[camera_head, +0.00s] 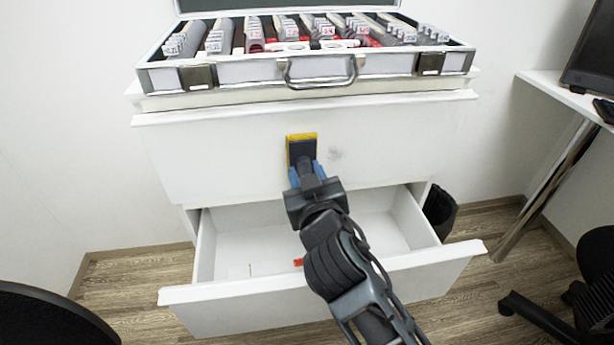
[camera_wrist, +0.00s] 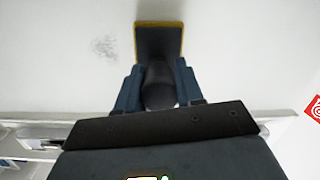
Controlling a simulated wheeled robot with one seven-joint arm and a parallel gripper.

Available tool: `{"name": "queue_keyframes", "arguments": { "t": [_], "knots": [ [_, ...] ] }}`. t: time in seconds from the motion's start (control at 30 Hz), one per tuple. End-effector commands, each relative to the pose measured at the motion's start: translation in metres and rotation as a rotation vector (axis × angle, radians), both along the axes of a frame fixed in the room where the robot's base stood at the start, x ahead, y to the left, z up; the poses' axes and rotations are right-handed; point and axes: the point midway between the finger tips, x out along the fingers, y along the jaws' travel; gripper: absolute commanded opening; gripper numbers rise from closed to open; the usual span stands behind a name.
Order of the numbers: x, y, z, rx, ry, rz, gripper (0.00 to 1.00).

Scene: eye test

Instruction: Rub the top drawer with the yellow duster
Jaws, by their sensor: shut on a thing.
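The duster (camera_head: 301,138) has a yellow rim and a dark back, and it is up against the white front of the top drawer (camera_head: 220,150), near its middle. I cannot tell for certain whether it touches the surface. My gripper (camera_head: 306,173) has blue fingers and is shut on the duster's dark handle. In the wrist view the duster (camera_wrist: 159,40) stands ahead of my gripper (camera_wrist: 158,88). A faint grey smudge (camera_head: 335,155) marks the drawer front just right of the duster; in the wrist view the smudge (camera_wrist: 105,47) lies left of it. The top drawer is closed.
The lower drawer (camera_head: 220,293) is pulled out below my arm, with a small red item (camera_head: 298,262) inside. An open metal case (camera_head: 235,72) of labelled pieces stands on top. A black bin (camera_head: 440,212), a desk (camera_head: 553,88) and dark chairs (camera_head: 45,318) stand around.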

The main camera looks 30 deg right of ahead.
Motion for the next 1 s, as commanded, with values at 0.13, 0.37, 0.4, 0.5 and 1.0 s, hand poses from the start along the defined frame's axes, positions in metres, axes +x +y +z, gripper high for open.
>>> {"name": "queue_keyframes", "arguments": {
  "t": [0.13, 0.37, 0.4, 0.5, 1.0],
  "knots": [
    [0.003, -0.001, 0.001, 0.000, -0.001, -0.001, 0.04],
    [0.006, -0.002, 0.000, 0.000, -0.001, -0.001, 0.04],
    [0.006, -0.002, 0.000, 0.000, -0.001, -0.001, 0.04],
    [0.005, -0.004, 0.001, -0.001, 0.000, -0.001, 0.04],
    [-0.006, -0.031, 0.001, -0.001, -0.001, -0.001, 0.04]
  ]
}}
